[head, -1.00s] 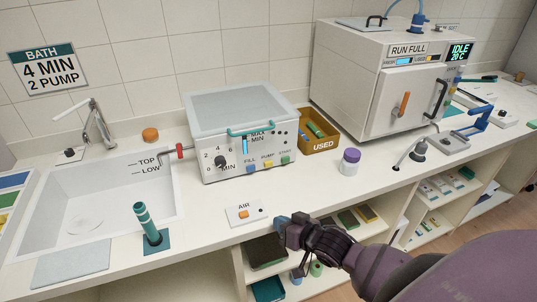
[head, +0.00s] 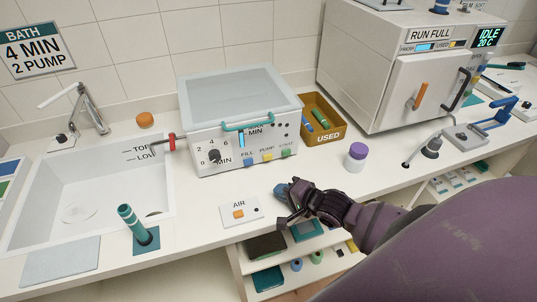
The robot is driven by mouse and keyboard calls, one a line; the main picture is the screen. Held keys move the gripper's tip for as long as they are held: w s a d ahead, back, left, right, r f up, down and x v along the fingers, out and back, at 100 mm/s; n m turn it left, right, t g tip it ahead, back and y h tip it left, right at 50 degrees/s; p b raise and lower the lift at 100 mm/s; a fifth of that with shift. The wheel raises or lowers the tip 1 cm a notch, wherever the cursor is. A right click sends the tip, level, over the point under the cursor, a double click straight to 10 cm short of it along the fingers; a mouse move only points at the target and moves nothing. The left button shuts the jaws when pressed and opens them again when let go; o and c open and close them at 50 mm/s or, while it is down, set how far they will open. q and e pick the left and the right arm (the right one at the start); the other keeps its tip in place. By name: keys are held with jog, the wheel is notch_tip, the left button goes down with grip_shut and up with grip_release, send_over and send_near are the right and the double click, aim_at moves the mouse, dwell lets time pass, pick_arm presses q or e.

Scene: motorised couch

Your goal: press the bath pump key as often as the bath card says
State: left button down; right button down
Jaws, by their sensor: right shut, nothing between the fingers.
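The bath card (head: 36,49) on the tiled wall reads "BATH 4 MIN 2 PUMP". The white bath box (head: 241,112) stands on the counter with a clear lid and a teal handle. On its front are a dial, a blue FILL key, a yellow PUMP key (head: 267,157) and a green START key. My right gripper (head: 282,191) is shut and empty over the counter's front part, below and a little right of the PUMP key and apart from it. My left gripper is not in view.
An AIR plate with an orange button (head: 239,213) lies left of my right gripper. A purple-capped jar (head: 356,156) stands to its right. A USED bin (head: 322,122) is beside the bath box. A sink (head: 85,195) is at left, with a teal striped cylinder (head: 134,222) near it.

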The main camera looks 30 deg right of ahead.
aim_at(271, 177)
jog(key=shift+w+m, duration=0.1)
jog(key=shift+m, duration=1.7)
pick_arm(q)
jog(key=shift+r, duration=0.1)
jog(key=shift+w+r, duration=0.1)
